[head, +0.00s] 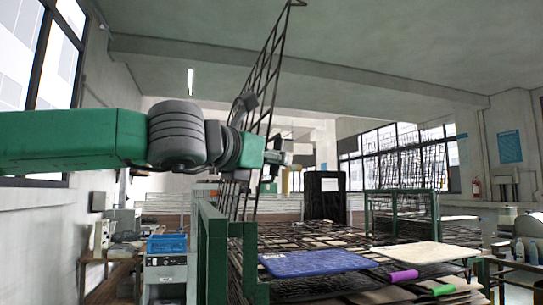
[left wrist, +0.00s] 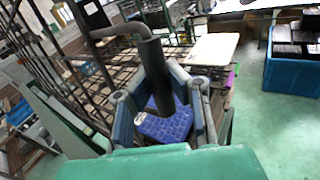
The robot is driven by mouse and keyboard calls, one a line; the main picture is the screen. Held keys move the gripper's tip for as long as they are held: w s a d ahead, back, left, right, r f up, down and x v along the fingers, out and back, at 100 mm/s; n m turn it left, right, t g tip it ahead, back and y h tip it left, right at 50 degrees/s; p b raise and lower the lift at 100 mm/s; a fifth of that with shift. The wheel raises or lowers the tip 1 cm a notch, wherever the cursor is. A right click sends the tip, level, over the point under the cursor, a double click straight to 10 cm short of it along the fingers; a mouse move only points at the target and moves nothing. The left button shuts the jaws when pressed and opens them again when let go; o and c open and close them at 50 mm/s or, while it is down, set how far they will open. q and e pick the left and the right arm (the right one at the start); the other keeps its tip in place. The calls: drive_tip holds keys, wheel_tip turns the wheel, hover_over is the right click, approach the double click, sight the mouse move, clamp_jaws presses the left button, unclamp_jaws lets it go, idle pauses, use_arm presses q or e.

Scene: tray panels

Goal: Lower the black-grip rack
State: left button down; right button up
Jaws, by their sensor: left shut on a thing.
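The black-grip rack (head: 262,85) is a dark wire grid panel that stands raised and nearly upright, leaning slightly, in the middle of the head view. In the left wrist view its wire grid (left wrist: 75,65) runs along the left. My left gripper (head: 274,160) is at the rack, partly hidden behind its bars and my arm. In the left wrist view its fingers (left wrist: 160,92) are closed around the thick black grip (left wrist: 152,62), which joins a bent grey bar. My right gripper is in neither view.
A green frame (head: 214,250) stands below the rack. Flat wire racks hold a blue board (head: 316,262) and a beige board (head: 430,252). A purple grip (head: 404,276) and a green grip (head: 443,290) stick out at the front. A blue crate (left wrist: 292,68) stands on open green floor.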

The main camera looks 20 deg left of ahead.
use_arm(q)
drive_tip(key=w+d+f+m+g+y+p, duration=0.25)
drive_tip(key=w+d+g+p, duration=0.2)
drive_tip(key=d+p, duration=0.35)
drive_tip(key=w+d+f+m+g+y, duration=0.1)
drive_tip(key=w+d+f+g+y, duration=0.1)
drive_tip(key=f, duration=0.6)
drive_tip(key=w+d+f+m+g+y+p, duration=0.1)
drive_tip(key=w+d+f+m+g+y, duration=0.1)
drive_tip(key=f, duration=0.7)
drive_tip(key=shift+w+d+g+y, duration=0.3)
drive_tip(key=shift+d+g+y, duration=0.4)
drive_tip(key=shift+y, duration=0.65)
drive_tip(key=shift+f+m, duration=0.2)
drive_tip(key=shift+m, duration=0.05)
drive_tip(key=c, duration=1.5)
unclamp_jaws()
drive_tip(key=shift+d, duration=0.15)
drive_tip(key=shift+o, duration=0.2)
drive_tip(key=shift+d, duration=0.1)
